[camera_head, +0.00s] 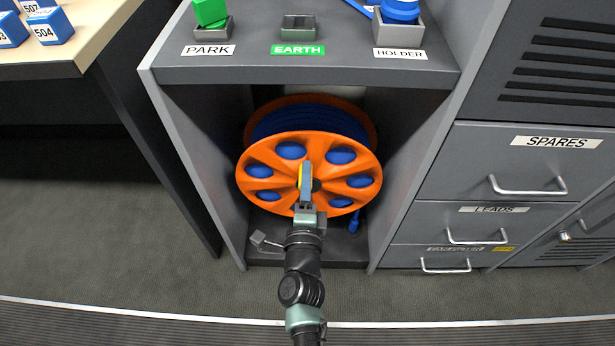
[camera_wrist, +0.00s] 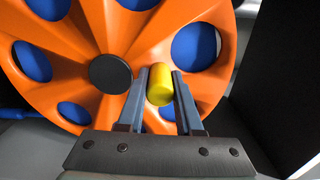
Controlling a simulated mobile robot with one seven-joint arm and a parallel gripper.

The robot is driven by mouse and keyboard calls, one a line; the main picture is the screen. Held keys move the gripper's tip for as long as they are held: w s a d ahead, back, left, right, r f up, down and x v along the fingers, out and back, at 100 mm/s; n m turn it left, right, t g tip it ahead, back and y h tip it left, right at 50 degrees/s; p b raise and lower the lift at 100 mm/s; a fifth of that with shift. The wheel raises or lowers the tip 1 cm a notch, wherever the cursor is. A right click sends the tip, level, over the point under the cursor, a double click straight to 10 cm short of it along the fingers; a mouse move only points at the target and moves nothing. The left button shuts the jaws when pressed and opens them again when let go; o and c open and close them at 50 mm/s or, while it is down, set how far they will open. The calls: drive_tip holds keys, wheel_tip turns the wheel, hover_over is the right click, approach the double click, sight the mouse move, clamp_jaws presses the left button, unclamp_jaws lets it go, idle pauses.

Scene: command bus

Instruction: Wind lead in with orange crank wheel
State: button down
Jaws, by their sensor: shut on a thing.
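The orange crank wheel (camera_head: 276,158) is the front of a reel in the open bay of the grey cabinet. Blue lead (camera_head: 310,119) is wound behind it and shows through the round holes. The wheel also fills much of the wrist view (camera_wrist: 110,40). A yellow crank knob (camera_wrist: 160,85) stands out from the wheel, right of its dark hub (camera_wrist: 110,74). My gripper (camera_head: 305,172) reaches in front of the wheel, and in the wrist view its two fingers (camera_wrist: 159,92) are shut on the yellow knob. In the head view my gripper largely hides the knob.
A blue lead end (camera_head: 354,222) hangs at the lower right of the bay. A grey pedal-like piece (camera_head: 262,241) lies at lower left. Bay walls stand on both sides. Above are the PARK (camera_head: 208,50), EARTH (camera_head: 298,49) and HOLDER (camera_head: 399,54) labels. Drawers with handles (camera_head: 528,186) stand right.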

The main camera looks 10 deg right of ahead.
drive_tip(key=shift+d, duration=0.1)
idle(0.4)
drive_tip(key=c, duration=0.8)
unclamp_jaws()
drive_tip(key=shift+c, duration=0.2)
drive_tip(key=shift+s, duration=0.1)
drive_tip(key=p+v, duration=0.3)
drive_tip(key=v, duration=1)
